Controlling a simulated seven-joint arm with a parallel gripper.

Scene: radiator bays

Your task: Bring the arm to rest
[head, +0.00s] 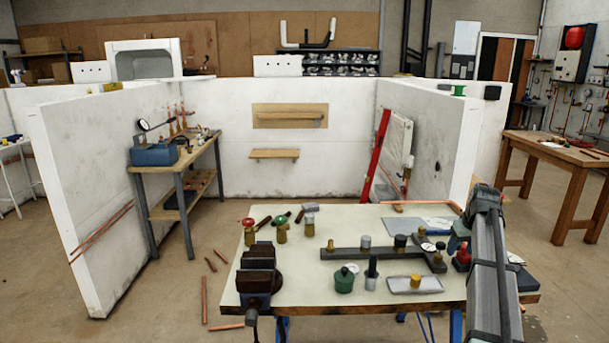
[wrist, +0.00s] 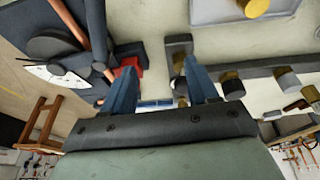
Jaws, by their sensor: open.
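My gripper (wrist: 162,84) shows in the wrist view with its two blue fingers apart and no object held between them. A dark bar (wrist: 262,70) with brass and grey fittings lies beyond the fingers, near the right one. In the head view my arm reaches up along the right side of the workbench (head: 300,225), its upper end above the bench's right edge. The gripper is hard to make out there against the fittings. I cannot tell whether the fingers touch anything.
A vise (head: 260,275) stands at the bench's front left. Valves (head: 281,232), a green-based fitting (head: 344,280) and a grey tray (head: 414,284) sit on the bench. Copper pipes (head: 204,300) lie on the floor.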

